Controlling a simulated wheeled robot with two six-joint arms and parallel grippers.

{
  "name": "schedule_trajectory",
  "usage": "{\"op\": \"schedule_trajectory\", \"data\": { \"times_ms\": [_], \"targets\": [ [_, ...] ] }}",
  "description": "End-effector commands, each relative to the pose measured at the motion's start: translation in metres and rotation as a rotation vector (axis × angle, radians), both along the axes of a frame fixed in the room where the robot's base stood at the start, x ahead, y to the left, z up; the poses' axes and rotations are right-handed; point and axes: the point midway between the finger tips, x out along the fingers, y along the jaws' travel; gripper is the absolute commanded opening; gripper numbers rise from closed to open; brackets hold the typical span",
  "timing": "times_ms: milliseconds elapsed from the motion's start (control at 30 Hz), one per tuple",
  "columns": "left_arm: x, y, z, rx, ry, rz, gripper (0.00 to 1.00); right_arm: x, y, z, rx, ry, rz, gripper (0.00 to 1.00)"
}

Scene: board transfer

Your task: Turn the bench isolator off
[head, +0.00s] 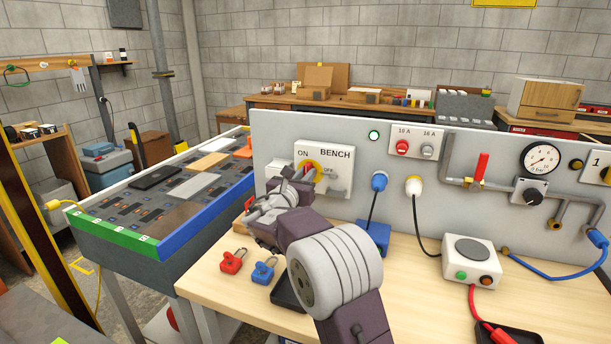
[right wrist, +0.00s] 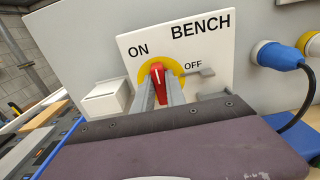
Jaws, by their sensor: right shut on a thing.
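The bench isolator is a white panel (head: 340,160) marked BENCH on the grey backboard, with ON at upper left and OFF at right of a yellow disc (head: 309,165). The right wrist view shows the panel (right wrist: 215,50), the yellow disc (right wrist: 143,82) and a red handle (right wrist: 157,75). The handle stands roughly upright in that view, its top between the ON and OFF words. My right gripper (right wrist: 160,92) is shut on the red handle, its fingers on either side. In the head view my right gripper (head: 297,180) covers most of the handle. My left gripper is not in view.
A red padlock (head: 232,261) and a blue padlock (head: 265,270) lie on the bench below. A grey hasp-like tab (right wrist: 200,73) sticks out by OFF. A blue plug (head: 379,182) is close on the right.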

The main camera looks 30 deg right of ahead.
Motion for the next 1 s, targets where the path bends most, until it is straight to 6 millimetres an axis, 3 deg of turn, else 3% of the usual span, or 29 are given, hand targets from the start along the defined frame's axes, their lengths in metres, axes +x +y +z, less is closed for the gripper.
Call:
{"op": "schedule_trajectory", "data": {
  "times_ms": [267, 1000],
  "targets": [
    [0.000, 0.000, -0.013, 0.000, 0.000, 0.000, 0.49, -0.001, 0.000, -0.003, 0.041, -0.049, 0.000, 0.00],
    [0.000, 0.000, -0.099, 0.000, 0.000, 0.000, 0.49, -0.003, -0.002, -0.007, 0.464, -0.544, 0.001, 0.00]
  ]
}}
